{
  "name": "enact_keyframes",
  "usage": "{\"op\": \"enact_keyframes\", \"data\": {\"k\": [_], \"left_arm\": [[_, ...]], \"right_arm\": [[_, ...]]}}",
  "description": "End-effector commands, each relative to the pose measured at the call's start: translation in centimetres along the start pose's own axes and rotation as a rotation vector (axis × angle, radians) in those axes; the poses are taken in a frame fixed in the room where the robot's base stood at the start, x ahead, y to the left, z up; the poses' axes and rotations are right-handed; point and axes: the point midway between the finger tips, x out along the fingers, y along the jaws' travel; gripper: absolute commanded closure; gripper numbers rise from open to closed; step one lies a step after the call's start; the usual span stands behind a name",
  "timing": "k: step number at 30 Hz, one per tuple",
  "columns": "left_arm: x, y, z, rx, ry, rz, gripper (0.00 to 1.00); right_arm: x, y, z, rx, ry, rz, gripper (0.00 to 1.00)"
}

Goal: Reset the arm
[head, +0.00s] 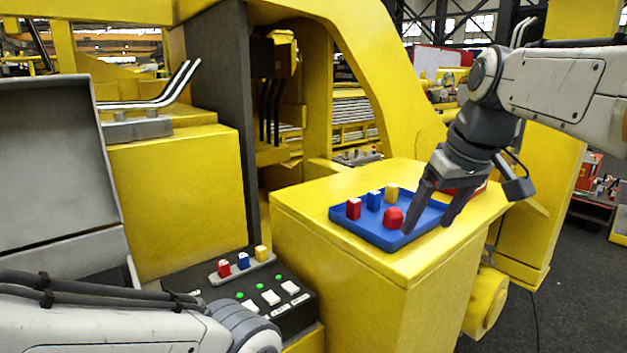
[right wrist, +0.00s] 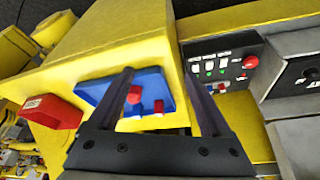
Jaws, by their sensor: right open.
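My right gripper (head: 427,226) is open and empty above the front right part of a blue tray (head: 345,227) in the head view. A round red piece (head: 393,217) in the tray is just left of its fingers. The right wrist view shows both fingers (right wrist: 157,72) apart over the tray (right wrist: 95,90), with a red piece (right wrist: 134,96) between them. The tray also holds a red block (head: 353,208), a blue block (head: 374,200) and a yellow block (head: 391,193). My left forearm shows at lower left, but its gripper is out of view.
The tray lies on a yellow cabinet top (head: 310,205). A dark control panel (head: 283,318) at lower middle has white switches, green lights, and red, blue and yellow pieces in a row. A red box (right wrist: 48,112) sits beside the tray. A yellow frame stands behind.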

Motion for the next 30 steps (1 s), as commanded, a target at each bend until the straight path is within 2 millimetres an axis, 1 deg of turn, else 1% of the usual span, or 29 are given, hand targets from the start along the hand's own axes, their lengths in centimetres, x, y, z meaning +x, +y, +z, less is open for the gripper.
{"op": "enact_keyframes", "data": {"k": [1,4,8,11,14,17,18,20,21,22,24,27,30], "left_arm": [[0.3,0.0,0.0,0.0,-0.001,0.0,0.5],[0.6,-0.1,0.0,0.0,0.0,0.0,0.5],[1.2,-0.1,0.1,0.0,0.0,0.0,0.5],[1.8,-0.1,0.1,-0.001,0.0,0.0,0.5],[2.4,-0.2,0.1,-0.001,0.0,0.0,0.5],[3.3,-0.2,0.2,-0.001,0.0,0.0,0.5],[3.7,-0.3,0.2,-0.001,0.0,0.0,0.5],[4.4,-0.3,0.2,-0.002,0.0,0.0,0.5],[4.8,-0.3,0.3,-0.002,0.0,0.0,0.5],[5.1,-0.4,0.3,-0.002,0.0,0.0,0.5],[5.6,-0.4,0.3,-0.002,0.0,0.0,0.5],[6.1,-0.5,0.3,-0.002,0.0,0.0,0.5],[6.3,-0.5,0.3,-0.003,0.0,0.0,0.5]], "right_arm": [[0.8,-0.9,0.3,-0.01,-0.009,-0.009,0.18],[2.0,-2.3,0.9,-0.024,-0.021,-0.023,0.18],[4.3,-4.7,2.2,-0.045,-0.049,-0.046,0.18],[6.3,-6.9,3.8,-0.067,-0.075,-0.066,0.18],[8.6,-9.4,5.9,-0.094,-0.108,-0.085,0.18],[11.4,-12.4,9.2,-0.134,-0.151,-0.106,0.18],[12.7,-13.7,10.9,-0.154,-0.173,-0.114,0.18],[14.7,-15.6,14.1,-0.189,-0.207,-0.125,0.18],[15.9,-16.8,16.2,-0.212,-0.229,-0.13,0.18],[16.8,-17.5,17.8,-0.23,-0.245,-0.133,0.18],[18.3,-18.6,21.1,-0.263,-0.276,-0.135,0.18],[19.8,-19.4,24.8,-0.302,-0.309,-0.134,0.18],[20.5,-19.6,26.8,-0.322,-0.326,-0.132,0.18]]}}
